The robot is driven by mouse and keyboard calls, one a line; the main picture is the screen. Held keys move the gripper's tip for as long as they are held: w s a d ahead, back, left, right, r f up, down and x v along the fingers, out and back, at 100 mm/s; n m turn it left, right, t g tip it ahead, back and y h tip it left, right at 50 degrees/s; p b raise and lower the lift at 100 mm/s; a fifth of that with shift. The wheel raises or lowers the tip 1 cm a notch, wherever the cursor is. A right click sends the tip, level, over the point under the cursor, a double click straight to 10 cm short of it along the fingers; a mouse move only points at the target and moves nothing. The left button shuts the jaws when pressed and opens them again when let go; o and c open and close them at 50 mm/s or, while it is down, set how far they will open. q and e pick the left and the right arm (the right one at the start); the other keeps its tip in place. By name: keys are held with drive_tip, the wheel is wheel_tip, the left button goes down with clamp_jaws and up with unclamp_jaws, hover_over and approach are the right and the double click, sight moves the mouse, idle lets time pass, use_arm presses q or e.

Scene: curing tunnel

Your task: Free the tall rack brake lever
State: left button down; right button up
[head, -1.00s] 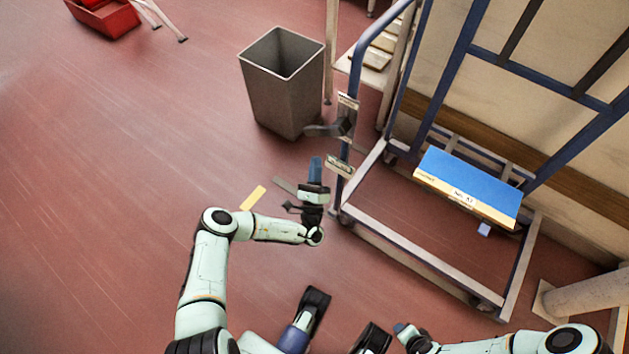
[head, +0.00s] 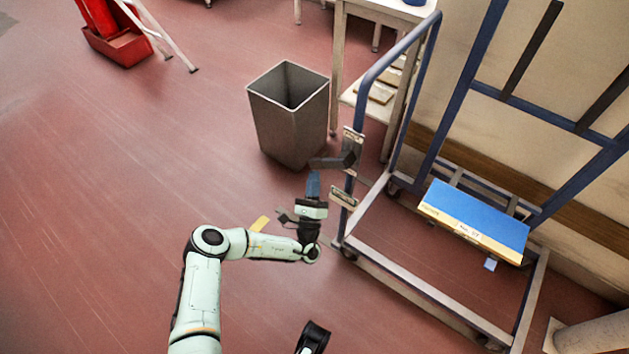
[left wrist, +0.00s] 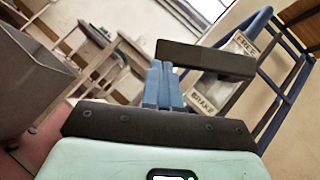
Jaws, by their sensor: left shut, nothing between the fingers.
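The brake lever (head: 333,161) is a dark grey bar on the left upright of the tall blue rack (head: 365,85). It sticks out to the left, roughly level, close to the upper plate (head: 353,142). In the left wrist view the lever (left wrist: 205,58) lies by the plate marked FREE (left wrist: 243,46), above the one marked BRAKE (left wrist: 203,102). The lower plate (head: 343,197) also shows in the head view. My left gripper (head: 313,180) is shut and empty, its blue fingertips just below the lever; contact is not clear.
A grey bin (head: 290,125) stands behind the lever. The rack base (head: 420,288) carries a blue-topped box (head: 475,215) at right. A table (head: 338,60) stands behind. A red bucket (head: 118,50) is far left. Floor at left is mostly clear.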

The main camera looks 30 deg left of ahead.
use_arm(q)
drive_tip(key=shift+a+r+m+t+h, duration=0.25)
drive_tip(key=shift+m+t+h, duration=0.05)
drive_tip(key=shift+m, duration=0.2)
use_arm(e)
drive_tip(key=shift+s+a+r, duration=0.1)
drive_tip(key=shift+s, duration=0.1)
use_arm(q)
drive_tip(key=shift+a+r, duration=0.1)
drive_tip(key=shift+a, duration=0.05)
drive_tip(key=a+r+m+g+h+p, duration=0.1)
drive_tip(key=r+m+h, duration=0.5)
drive_tip(key=m+h, duration=0.6)
drive_tip(key=a+r+m+g+h+p, duration=0.2)
drive_tip(key=r+m+h, duration=0.5)
drive_tip(key=m+h, duration=0.5)
drive_tip(key=shift+w+a+m+p, duration=0.2)
drive_tip(key=shift+a+m+p, duration=0.35)
drive_tip(key=shift+m+p, duration=1.35)
use_arm(e)
drive_tip(key=s+a+r+g+y+b, duration=0.1)
drive_tip(key=s+a+r+g, duration=0.2)
drive_tip(key=s+r, duration=0.3)
drive_tip(key=shift+s+a+r+n, duration=0.25)
drive_tip(key=shift+s+a+n, duration=0.25)
drive_tip(key=shift+s, duration=0.75)
use_arm(q)
drive_tip(key=shift+m, duration=0.6)
use_arm(e)
drive_tip(key=shift+a, duration=0.1)
